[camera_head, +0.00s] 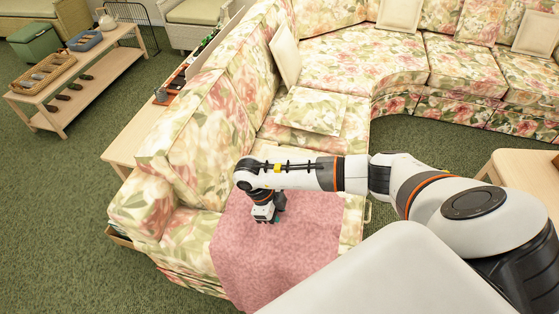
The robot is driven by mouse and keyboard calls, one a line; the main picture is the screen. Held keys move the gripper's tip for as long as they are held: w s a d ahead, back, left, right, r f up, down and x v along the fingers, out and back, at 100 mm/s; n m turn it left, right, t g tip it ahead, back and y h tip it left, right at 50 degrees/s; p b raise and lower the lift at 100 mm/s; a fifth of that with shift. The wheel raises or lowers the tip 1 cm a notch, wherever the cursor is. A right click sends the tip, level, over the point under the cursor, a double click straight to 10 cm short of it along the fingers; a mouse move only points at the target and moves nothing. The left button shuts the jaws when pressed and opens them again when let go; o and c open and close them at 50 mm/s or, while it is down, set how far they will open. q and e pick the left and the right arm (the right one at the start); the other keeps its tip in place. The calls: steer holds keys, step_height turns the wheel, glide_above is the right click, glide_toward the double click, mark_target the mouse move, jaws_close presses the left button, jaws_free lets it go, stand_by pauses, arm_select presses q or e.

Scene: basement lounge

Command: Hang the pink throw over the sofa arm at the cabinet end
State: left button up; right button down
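The pink throw (265,258) lies spread over the near end seat of the floral sofa (205,125). Its near end reaches down over the seat edge toward the bottom of the view. The sofa's near-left arm (145,207) is bare, with floral cloth showing. My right arm comes in from the right across the seat. Its gripper (266,218) points down at the upper left part of the throw, close to the cloth. Its fingertips are too small and hidden to tell whether they are shut on it. My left gripper is not in view.
A long wooden cabinet (122,150) stands behind the sofa back. Loose cushions (311,110) lie on the sofa. A low wooden bench (92,86) with trays is at upper left. A wooden table (528,178) is at right. Green carpet is clear at left.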

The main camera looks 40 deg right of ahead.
step_height(320, 180, down, 18)
steer(key=b, duration=1.3)
steer(key=shift+r, duration=0.25)
steer(key=c, duration=1.1)
jaws_free()
steer(key=shift+o, duration=0.2)
steer(key=b+v, duration=0.1)
steer(key=v, duration=1.1)
steer(key=shift+s+r, duration=0.1)
steer(key=shift+s, duration=0.05)
steer(key=shift+s, duration=0.1)
